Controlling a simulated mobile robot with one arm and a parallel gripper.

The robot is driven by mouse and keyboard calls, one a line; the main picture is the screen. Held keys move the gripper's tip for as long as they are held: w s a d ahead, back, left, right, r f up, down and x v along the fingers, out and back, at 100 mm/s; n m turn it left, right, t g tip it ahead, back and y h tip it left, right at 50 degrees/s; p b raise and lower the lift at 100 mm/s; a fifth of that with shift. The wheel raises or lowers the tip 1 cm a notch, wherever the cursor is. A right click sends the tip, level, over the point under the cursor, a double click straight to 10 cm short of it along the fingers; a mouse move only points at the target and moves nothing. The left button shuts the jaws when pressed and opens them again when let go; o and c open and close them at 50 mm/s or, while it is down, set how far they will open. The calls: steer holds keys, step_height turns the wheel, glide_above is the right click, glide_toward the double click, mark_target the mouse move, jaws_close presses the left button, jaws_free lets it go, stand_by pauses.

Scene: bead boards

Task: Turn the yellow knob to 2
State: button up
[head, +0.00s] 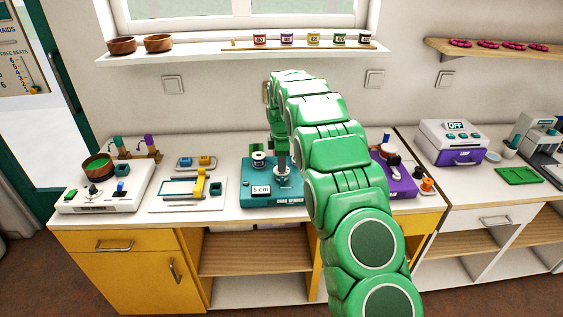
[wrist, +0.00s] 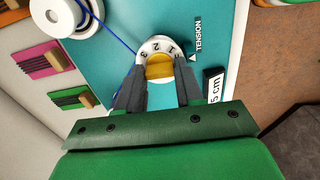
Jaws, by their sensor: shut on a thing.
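The yellow knob (wrist: 159,70) sits in a white dial (wrist: 148,46) marked 3, 2 and 1 on the teal machine (wrist: 110,62). My gripper (wrist: 160,84) is shut on the knob, one dark finger on each side. A small white pointer (wrist: 191,58) beside the word TENSION is at the dial's right; of the digits I can read, 1 lies closest to it and 2 is further round. In the head view the teal machine (head: 261,205) stands on the counter. My arm comes down over it and hides the knob there.
A white spool (wrist: 62,14) with blue thread is beside the dial. A "5 cm" display (head: 261,190) is on the machine's front. A white board with a yellow slider (head: 200,185) stands left of it, a purple device (head: 402,186) right.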

steer(key=m, duration=0.4)
steer(key=shift+m, duration=0.3)
steer(key=m, duration=0.4)
steer(key=shift+m, duration=0.3)
steer(key=m, duration=0.4)
steer(key=shift+m, duration=2.1)
steer(key=o, duration=1)
steer(key=shift+o, duration=0.2)
